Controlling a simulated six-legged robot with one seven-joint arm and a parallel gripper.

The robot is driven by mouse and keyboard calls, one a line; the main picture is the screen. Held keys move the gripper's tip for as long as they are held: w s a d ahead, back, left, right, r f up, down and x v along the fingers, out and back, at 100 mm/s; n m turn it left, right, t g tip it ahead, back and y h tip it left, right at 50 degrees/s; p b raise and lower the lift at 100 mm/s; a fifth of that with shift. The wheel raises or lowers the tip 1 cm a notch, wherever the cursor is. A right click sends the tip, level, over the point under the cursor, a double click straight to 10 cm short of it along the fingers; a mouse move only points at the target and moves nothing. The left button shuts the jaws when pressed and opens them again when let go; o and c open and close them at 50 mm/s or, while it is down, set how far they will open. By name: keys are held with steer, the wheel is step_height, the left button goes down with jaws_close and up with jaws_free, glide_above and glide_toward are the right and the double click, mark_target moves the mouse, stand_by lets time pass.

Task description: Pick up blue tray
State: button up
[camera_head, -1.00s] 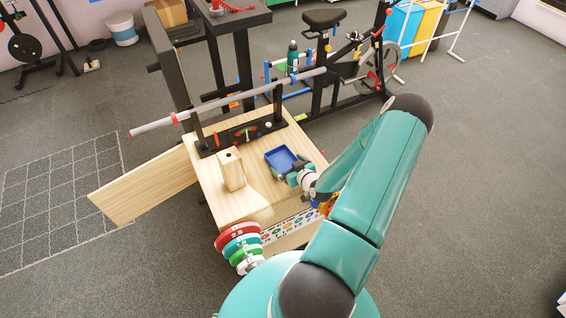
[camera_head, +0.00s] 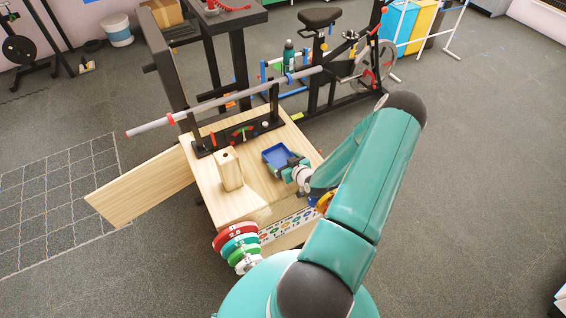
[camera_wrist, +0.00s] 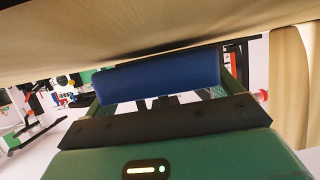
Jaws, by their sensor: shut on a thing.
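The blue tray (camera_head: 277,155) is small and rectangular with raised walls. It is at the right part of the wooden table top in the head view. My gripper (camera_head: 290,168) is at its near right edge, shut on it. In the wrist view the tray's blue side (camera_wrist: 158,76) spans the space between the fingers of my gripper (camera_wrist: 160,98). My gripper covers the tray's near right corner in the head view. I cannot tell whether the tray touches the table top.
A wooden block (camera_head: 230,170) with a hole stands left of the tray. A black rack (camera_head: 238,137) with small coloured items and a long grey bar (camera_head: 225,102) lie behind. Coloured weight plates (camera_head: 236,245) hang at the table's front. An exercise bike (camera_head: 340,60) stands beyond.

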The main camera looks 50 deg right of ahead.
step_height(320, 180, up, 9)
steer(key=shift+r, duration=0.15)
stand_by(0.4)
